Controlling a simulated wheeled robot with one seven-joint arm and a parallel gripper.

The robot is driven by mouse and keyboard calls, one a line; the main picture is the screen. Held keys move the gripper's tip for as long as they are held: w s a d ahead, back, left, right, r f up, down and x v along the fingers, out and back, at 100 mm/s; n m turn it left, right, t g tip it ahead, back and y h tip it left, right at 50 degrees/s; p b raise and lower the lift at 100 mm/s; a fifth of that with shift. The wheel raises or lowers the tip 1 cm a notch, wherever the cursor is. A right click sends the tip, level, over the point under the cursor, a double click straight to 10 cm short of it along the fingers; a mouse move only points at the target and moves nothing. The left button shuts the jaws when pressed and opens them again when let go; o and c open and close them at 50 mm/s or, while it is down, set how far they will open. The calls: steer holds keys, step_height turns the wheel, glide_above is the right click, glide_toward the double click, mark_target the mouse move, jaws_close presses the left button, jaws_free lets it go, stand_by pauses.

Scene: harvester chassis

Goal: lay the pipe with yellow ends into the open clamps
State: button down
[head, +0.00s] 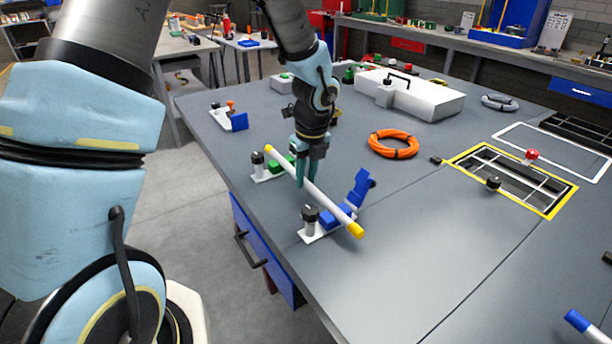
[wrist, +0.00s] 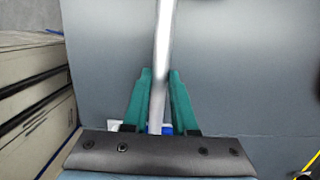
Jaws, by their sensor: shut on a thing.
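The white pipe (head: 326,200) with yellow ends runs slantwise in the head view, from a far end beside the green clamp (head: 284,164) to a near end past the blue clamp (head: 331,217). The blue clamp's lid (head: 359,188) stands raised. My gripper (head: 306,181) points down and is shut on the pipe around its middle. In the wrist view the teal fingers (wrist: 161,76) stand on both sides of the pipe (wrist: 164,40). The pipe crosses over the clamps; I cannot tell whether it touches their seats. The green clamp is partly hidden by pipe and gripper.
An orange cable coil (head: 394,143) lies right of the gripper. A white box (head: 425,97) stands behind. Another small blue fixture (head: 238,121) is at the table's left. A yellow-framed opening (head: 515,177) and a blue-ended pipe (head: 590,326) are at the right. The table's middle is clear.

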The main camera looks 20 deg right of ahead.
steer(key=c, duration=0.6)
jaws_free()
steer(key=r, duration=0.3)
steer(key=s+r, duration=0.1)
steer(key=r, duration=0.3)
steer(key=r+b, duration=0.1)
steer(key=r, duration=0.2)
steer(key=shift+s+d+r, duration=0.15)
steer(key=shift+s+r, duration=0.15)
steer(key=shift+r, duration=0.05)
steer(key=a+n, duration=1)
steer(key=n, duration=0.1)
steer(key=s+a+f+n, duration=0.1)
steer(key=a+n, duration=0.9)
steer(key=n, duration=0.1)
steer(key=s+a+f+n, duration=0.1)
steer(key=a+n, duration=0.9)
steer(key=shift+a+f+n+h, duration=0.2)
steer(key=shift+a+n+h, duration=0.1)
steer(key=shift+n, duration=0.1)
